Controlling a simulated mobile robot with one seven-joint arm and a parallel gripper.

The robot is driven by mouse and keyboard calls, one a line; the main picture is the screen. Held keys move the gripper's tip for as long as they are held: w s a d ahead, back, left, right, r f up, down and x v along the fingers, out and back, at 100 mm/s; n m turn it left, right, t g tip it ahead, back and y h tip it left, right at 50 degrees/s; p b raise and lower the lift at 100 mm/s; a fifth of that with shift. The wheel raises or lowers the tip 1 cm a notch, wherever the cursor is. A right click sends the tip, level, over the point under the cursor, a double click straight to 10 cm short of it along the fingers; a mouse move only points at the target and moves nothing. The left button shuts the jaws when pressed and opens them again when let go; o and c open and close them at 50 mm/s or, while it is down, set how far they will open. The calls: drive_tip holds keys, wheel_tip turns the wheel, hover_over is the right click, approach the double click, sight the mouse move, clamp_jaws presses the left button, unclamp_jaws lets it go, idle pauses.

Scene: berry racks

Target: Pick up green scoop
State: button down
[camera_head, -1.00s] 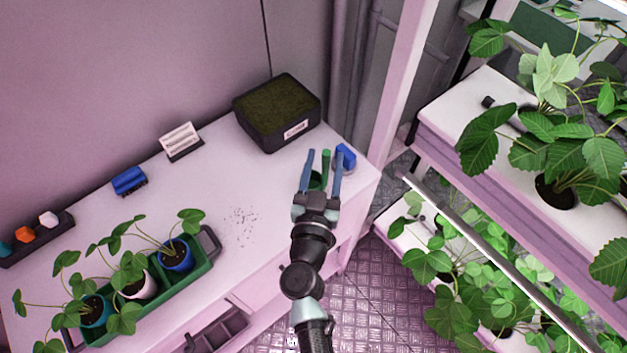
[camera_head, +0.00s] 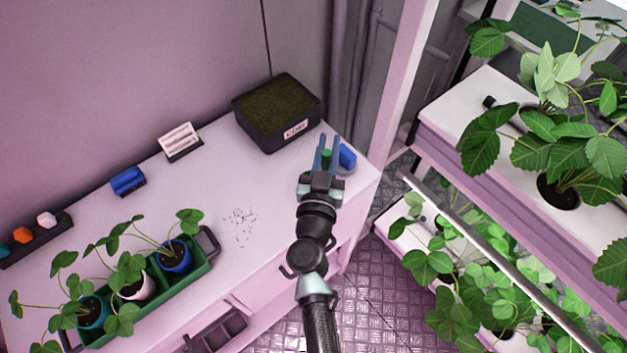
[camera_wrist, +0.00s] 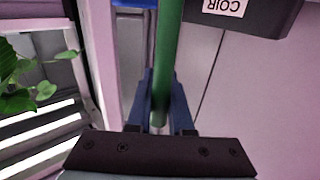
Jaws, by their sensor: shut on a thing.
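The green scoop (camera_head: 326,154) is between the blue fingers of my gripper (camera_head: 329,150), over the right end of the white bench. In the wrist view the scoop's green handle (camera_wrist: 168,50) runs up between the two fingers (camera_wrist: 160,105). My gripper is shut on it. Most of the scoop is hidden behind the fingers and the gripper body in the head view. I cannot tell how far it is above the bench top.
A blue object (camera_head: 347,157) lies just right of my gripper. A black bin of coir (camera_head: 294,135) stands behind. A green tray (camera_head: 207,265) with potted plants is at the left front. Plant racks (camera_head: 440,130) stand to the right.

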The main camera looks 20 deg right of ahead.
drive_tip(key=shift+r, duration=0.1)
wheel_tip(320, 180, up, 10)
drive_tip(key=p, duration=0.8)
idle(0.3)
